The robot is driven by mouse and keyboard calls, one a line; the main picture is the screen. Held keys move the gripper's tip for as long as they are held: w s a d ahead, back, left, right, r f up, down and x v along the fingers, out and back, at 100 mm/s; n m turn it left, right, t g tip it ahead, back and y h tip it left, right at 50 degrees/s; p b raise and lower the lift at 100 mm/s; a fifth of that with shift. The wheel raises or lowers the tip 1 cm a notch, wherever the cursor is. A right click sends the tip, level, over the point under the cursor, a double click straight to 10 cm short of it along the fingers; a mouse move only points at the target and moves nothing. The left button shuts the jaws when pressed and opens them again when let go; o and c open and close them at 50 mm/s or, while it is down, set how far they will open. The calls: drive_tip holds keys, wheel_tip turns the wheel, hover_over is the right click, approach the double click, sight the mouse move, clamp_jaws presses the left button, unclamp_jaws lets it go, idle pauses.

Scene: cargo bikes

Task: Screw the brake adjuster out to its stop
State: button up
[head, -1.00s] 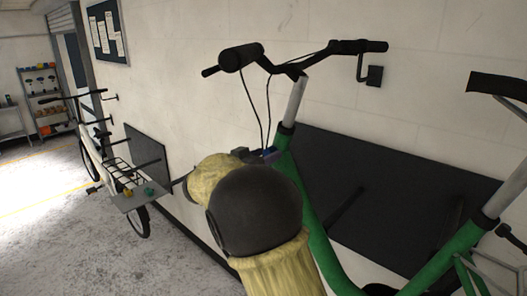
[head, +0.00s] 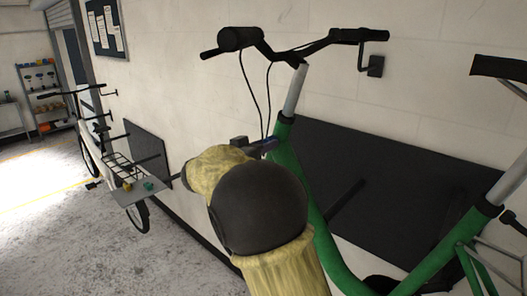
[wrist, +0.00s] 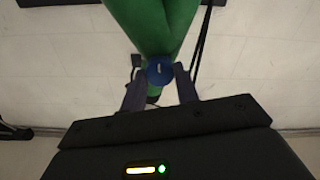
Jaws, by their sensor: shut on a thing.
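In the wrist view the brake adjuster (wrist: 159,71) is a round blue knob on the green bike frame (wrist: 155,22). My gripper (wrist: 160,84) has its two dark fingers on either side of the knob and is shut on it. In the head view my gripper (head: 255,146) reaches the green tube (head: 284,135) below the handlebar, past my bulky arm. Only a bit of blue shows there, and I cannot tell how far out the adjuster is screwed.
Black handlebars (head: 285,48) with hanging cables stand above my gripper. A dark wall panel (head: 400,180) is behind the green bike. Another bike with a small rack (head: 140,190) stands at the left. The floor (head: 70,250) at the lower left is clear.

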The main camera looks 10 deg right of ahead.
drive_tip(key=shift+f+n+b, duration=0.3)
drive_tip(key=shift+n+b, duration=0.6)
drive_tip(key=shift+b, duration=1.95)
drive_tip(key=n+p, duration=0.5)
drive_tip(key=n, duration=2.8)
drive_tip(key=shift+r+n+p, duration=0.1)
drive_tip(key=shift+n+p, duration=0.2)
drive_tip(key=shift+n, duration=0.1)
